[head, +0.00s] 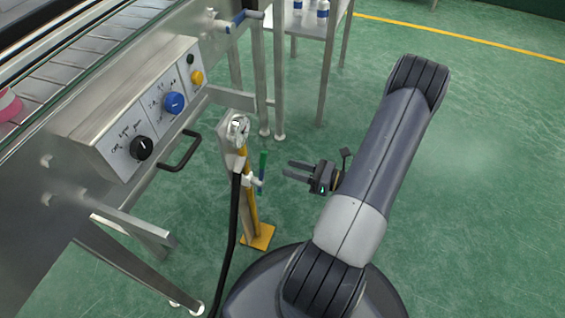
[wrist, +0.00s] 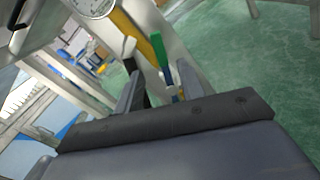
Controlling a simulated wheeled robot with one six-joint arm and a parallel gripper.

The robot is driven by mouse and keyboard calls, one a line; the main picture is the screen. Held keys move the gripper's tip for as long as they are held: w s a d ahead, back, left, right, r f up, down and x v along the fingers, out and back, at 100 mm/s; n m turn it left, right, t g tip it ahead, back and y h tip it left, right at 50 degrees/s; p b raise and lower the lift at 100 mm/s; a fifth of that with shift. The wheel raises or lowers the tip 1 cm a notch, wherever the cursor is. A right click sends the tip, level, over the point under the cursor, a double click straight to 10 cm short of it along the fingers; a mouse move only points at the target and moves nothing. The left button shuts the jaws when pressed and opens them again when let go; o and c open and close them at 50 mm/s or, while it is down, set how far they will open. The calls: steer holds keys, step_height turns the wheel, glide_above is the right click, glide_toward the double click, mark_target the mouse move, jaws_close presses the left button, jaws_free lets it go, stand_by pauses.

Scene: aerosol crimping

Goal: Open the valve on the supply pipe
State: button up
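The supply pipe (head: 249,190) is a yellow upright post on a yellow foot plate, with a round gauge (head: 239,128) at its top. A valve with a green lever handle (head: 263,164) sits on its right side; the handle stands roughly upright. My gripper (head: 287,168) is open and empty, just right of the handle, fingers pointing left at it with a small gap. In the wrist view, the green handle (wrist: 187,55) appears ahead, near the right finger, with the yellow pipe (wrist: 150,40) behind. The valve body is partly hidden behind my gripper there.
A steel machine with a control box (head: 140,120) carrying black and blue knobs stands at left, with a black handle (head: 182,152) sticking out. A black hose (head: 233,220) hangs beside the pipe. A steel table (head: 328,30) stands behind. The green floor at right is clear.

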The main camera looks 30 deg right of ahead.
steer(key=shift+s+d, duration=0.3)
steer(key=shift+s, duration=0.15)
steer(key=shift+c, duration=0.6)
steer(key=shift+d+n, duration=0.1)
steer(key=shift+n, duration=0.2)
steer(key=shift+c, duration=0.6)
steer(key=shift+w+d+f+n, duration=0.15)
steer(key=shift+w+d+n, duration=0.15)
steer(key=shift+n, duration=0.2)
steer(key=shift+c, duration=0.8)
steer(key=w+d+n+y, duration=0.1)
steer(key=d+n, duration=0.1)
steer(key=n, duration=0.3)
steer(key=w+d+f+n+g+y, duration=0.1)
steer(key=d+n, duration=0.1)
steer(key=n, duration=0.3)
steer(key=w+d+f+n+y+p, duration=0.1)
steer(key=n, duration=0.4)
steer(key=shift+w+d+f, duration=0.1)
steer(key=shift+d+f, duration=0.15)
steer(key=shift+d, duration=0.15)
jaws_close()
steer(key=w+a+r+n+g+b, duration=0.1)
steer(key=w+a+n, duration=0.3)
steer(key=a, duration=0.5)
steer(key=shift+w+a+r+y+b, duration=0.3)
steer(key=shift+r+y, duration=0.1)
steer(key=shift+r, duration=0.05)
